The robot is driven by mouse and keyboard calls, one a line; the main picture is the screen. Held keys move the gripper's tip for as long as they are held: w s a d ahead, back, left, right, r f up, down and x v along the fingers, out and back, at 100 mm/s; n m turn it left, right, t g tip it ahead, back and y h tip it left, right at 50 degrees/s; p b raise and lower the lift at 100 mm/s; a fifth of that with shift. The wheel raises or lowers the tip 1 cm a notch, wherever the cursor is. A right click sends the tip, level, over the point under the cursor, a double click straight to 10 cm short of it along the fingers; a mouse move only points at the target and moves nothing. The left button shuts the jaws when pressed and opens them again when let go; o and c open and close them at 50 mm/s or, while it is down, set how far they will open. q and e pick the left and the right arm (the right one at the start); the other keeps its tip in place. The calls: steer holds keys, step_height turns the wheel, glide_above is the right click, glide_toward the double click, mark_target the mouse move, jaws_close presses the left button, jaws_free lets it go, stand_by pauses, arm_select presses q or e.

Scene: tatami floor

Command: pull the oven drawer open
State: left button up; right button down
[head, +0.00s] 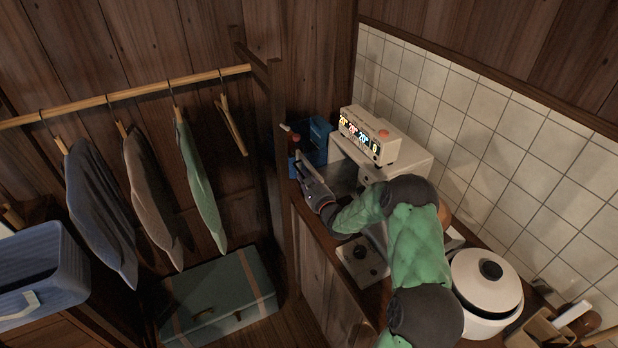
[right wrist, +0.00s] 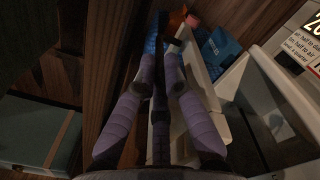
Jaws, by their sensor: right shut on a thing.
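The white oven (head: 408,160) stands on the counter against the tiled wall, with a lit timer unit (head: 367,135) on top. Its pale side and dark opening also show in the right wrist view (right wrist: 262,85). My right gripper (head: 308,178) is at the oven's front, its arm reaching in from the lower right. In the right wrist view its purple fingers (right wrist: 159,68) are closed either side of a long dark bar (right wrist: 159,105), which looks like the drawer handle. A cream panel (right wrist: 205,85) lies beside it. How far the drawer is out, I cannot tell. My left gripper is out of view.
A blue box (head: 317,137) stands just behind my right gripper. A white lidded pot (head: 487,290) and a wooden box (head: 532,328) are on the near counter. A wooden post (head: 279,150) and hanging clothes (head: 200,180) are left; a green trunk (head: 218,295) is on the floor.

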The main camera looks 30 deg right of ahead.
steer(key=c, duration=1.4)
jaws_free()
steer(key=shift+f, duration=0.1)
steer(key=shift+o, duration=0.2)
steer(key=shift+s, duration=0.1)
steer(key=s+a, duration=0.1)
steer(key=s, duration=1)
steer(key=shift+s, duration=0.4)
steer(key=shift+a, duration=0.1)
